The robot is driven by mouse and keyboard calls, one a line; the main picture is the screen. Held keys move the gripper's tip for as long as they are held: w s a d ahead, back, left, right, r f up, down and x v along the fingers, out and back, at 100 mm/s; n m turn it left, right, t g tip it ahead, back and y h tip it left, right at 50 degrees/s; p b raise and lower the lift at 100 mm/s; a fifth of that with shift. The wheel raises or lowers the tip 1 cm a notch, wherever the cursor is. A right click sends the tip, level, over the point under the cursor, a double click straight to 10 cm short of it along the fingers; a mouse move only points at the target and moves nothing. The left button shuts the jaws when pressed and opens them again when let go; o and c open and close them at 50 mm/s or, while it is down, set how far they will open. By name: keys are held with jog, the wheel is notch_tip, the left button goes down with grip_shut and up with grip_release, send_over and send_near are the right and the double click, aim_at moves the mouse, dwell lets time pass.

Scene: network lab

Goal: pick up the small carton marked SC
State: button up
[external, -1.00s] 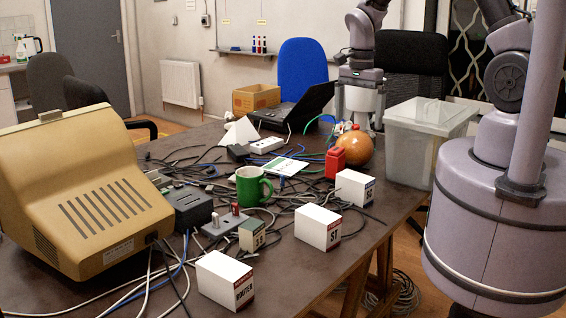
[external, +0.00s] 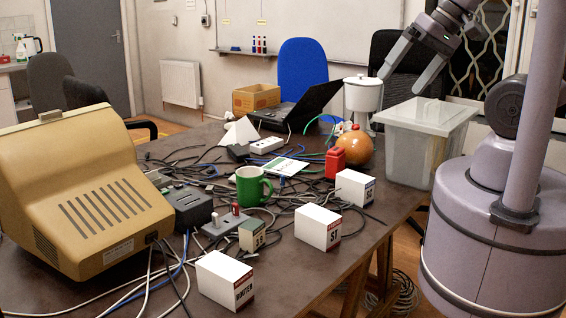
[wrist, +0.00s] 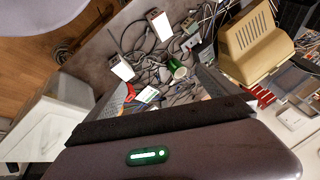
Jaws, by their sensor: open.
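A beige monitor (external: 85,195) fills the left.

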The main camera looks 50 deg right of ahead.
jog(key=shift+w, duration=0.1)
jog(key=m+g+p, duration=0.5)
jog(key=m+g, duration=0.1)
jog(key=m, duration=0.8)
send_over(357, 175)
jog(key=d, duration=0.2)
notch_tip(357, 175, down, 18)
jog(key=shift+m, duration=0.3)
jog(key=f+b, duration=0.1)
jog(key=f, duration=0.3)
jog(key=a+f+b, duration=0.1)
jog(key=f+b, duration=0.1)
jog(key=f, duration=0.3)
jog(key=a+f+b, duration=0.1)
jog(key=f, duration=0.3)
jog(key=shift+f, duration=0.15)
jog(key=f+b, duration=0.1)
jog(key=f, duration=0.1)
jog(key=a+f+b, duration=0.1)
jog(key=f+b, duration=0.1)
jog(key=f, duration=0.1)
jog(key=shift+a+f, duration=0.2)
jog(key=shift+r, duration=0.2)
jog(key=shift+c, duration=0.7)
jog(key=c, duration=1.1)
